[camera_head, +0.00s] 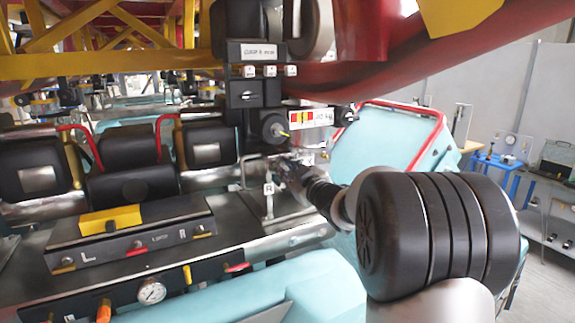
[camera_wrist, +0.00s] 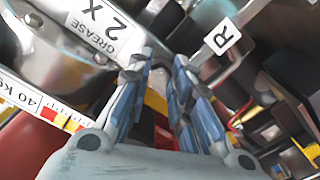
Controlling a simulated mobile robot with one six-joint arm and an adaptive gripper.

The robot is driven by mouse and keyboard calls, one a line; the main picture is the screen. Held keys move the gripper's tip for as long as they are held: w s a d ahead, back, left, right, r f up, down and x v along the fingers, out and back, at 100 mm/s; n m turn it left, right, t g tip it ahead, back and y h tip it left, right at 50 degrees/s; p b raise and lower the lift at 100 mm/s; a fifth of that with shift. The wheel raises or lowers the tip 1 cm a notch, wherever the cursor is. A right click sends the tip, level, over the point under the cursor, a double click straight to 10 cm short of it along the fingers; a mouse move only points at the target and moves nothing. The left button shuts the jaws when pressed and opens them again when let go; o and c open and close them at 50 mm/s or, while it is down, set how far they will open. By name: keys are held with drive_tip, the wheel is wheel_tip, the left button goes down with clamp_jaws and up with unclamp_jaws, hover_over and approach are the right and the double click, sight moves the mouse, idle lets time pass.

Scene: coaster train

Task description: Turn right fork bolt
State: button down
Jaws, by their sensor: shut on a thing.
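The right fork bolt (camera_wrist: 160,66) shows only in part in the wrist view, as a dark piece between my fingertips. My gripper (camera_wrist: 158,62) is shut on it, with its blue-grey fingers reaching up from the bottom of that view. A white tag marked R (camera_wrist: 222,38) stands just to the right of the fingertips. In the head view my gripper (camera_head: 287,172) is at the coaster assembly, close to the R tag (camera_head: 268,190). The bolt is hidden there by the gripper and the assembly.
A white "GREASE 2 X" label (camera_wrist: 97,25) lies left of the fingertips. A red, yellow and white scale label (camera_head: 310,117) is above the gripper. A panel marked L and R (camera_head: 130,245) with a yellow block (camera_head: 110,220) lies left. A teal body (camera_head: 395,140) is close on the right.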

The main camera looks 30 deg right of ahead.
drive_tip(key=m+p, duration=0.2)
drive_tip(key=m, duration=0.3)
drive_tip(key=shift+f, duration=0.15)
drive_tip(key=shift+a+m, duration=0.1)
drive_tip(key=shift+m, duration=0.2)
idle(0.3)
drive_tip(key=c, duration=1.4)
unclamp_jaws()
drive_tip(key=shift+c, duration=0.2)
drive_tip(key=shift+s, duration=0.15)
drive_tip(key=s, duration=1.2)
drive_tip(key=shift+d, duration=0.2)
drive_tip(key=shift+w, duration=0.1)
